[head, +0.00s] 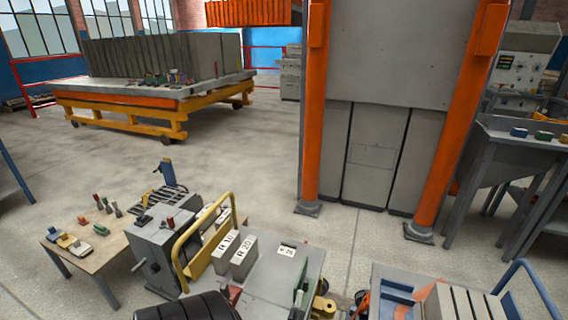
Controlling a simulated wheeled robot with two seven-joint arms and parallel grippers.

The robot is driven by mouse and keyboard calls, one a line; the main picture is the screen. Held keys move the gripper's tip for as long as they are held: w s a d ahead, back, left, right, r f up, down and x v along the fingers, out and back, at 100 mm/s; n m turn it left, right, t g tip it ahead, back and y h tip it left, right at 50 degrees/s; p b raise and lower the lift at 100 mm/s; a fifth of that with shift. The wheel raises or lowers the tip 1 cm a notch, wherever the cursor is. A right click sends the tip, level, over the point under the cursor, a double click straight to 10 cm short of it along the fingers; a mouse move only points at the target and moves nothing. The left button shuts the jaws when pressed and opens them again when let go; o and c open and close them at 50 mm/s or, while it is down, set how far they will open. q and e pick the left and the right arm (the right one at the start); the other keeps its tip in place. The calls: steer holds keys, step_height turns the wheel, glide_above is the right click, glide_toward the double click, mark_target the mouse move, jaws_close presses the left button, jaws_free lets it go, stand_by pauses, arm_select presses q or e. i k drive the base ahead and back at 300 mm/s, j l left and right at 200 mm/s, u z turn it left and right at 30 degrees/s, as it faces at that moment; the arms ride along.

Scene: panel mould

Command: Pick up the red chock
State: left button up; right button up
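I cannot single out the red chock for sure. A small red piece (234,295) shows at the near edge of the grey machine top, low in the head view, partly hidden by a black ribbed part in front. Another small red piece (97,198) stands at the back of the wooden table on the left, among small coloured pieces. A third small red piece (170,221) is on the grey machine box. None of them is clearly wedge-shaped at this size. Neither of my grippers can be made out in the head view.
The grey machine top (283,262) carries blocks marked R 10 and R 20 (242,257) beside a yellow rail (187,236). The wooden table (113,243) stands left. Orange posts (313,120) rise behind. A yellow cart (125,110) stands far left. Open floor lies between.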

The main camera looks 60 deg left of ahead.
mark_target(233, 293)
steer(key=u, duration=2.45)
steer(key=i+j+z, duration=0.25)
steer(key=j, duration=0.3)
steer(key=j+z, duration=0.25)
steer(key=j, duration=0.3)
